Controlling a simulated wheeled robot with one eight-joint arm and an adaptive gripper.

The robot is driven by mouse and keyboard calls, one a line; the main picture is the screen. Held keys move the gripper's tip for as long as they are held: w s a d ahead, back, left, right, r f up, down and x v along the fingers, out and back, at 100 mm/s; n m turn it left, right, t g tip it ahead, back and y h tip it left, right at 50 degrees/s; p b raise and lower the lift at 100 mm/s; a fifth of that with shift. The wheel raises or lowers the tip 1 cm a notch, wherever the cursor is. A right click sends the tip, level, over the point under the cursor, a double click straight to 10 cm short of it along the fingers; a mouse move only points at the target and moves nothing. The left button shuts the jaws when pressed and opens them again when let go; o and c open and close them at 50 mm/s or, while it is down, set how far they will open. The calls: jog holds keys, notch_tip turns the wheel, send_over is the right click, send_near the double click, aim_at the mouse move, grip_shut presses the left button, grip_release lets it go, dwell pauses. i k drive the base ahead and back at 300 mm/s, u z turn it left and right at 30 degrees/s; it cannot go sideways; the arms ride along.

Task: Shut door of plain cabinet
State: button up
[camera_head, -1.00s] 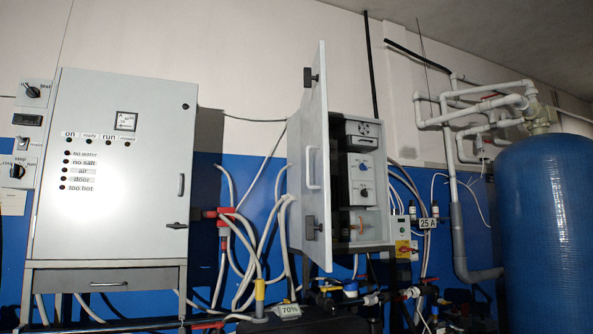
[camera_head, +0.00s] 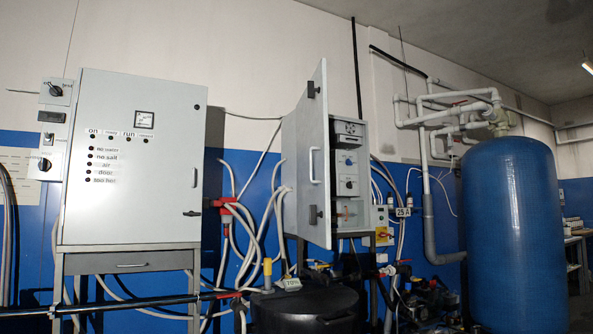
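Inside, grey modules with blue and dark knobs (camera_head: 348,172) show past the door's right edge. The door hides the left part of the interior. My gripper is not in view.
A larger grey cabinet (camera_head: 130,205) with indicator labels stands shut at the left. A big blue tank (camera_head: 515,230) stands at the right. A black round vessel (camera_head: 305,311) stands below the plain cabinet. Pipes and hoses (camera_head: 245,225) crowd the space between the cabinets.

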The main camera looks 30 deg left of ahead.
aim_at(313, 115)
jog(key=u, duration=1.35)
jog(key=i, duration=1)
jog(key=z, duration=0.6)
jog(key=k, duration=1.15)
jog(key=u, duration=0.45)
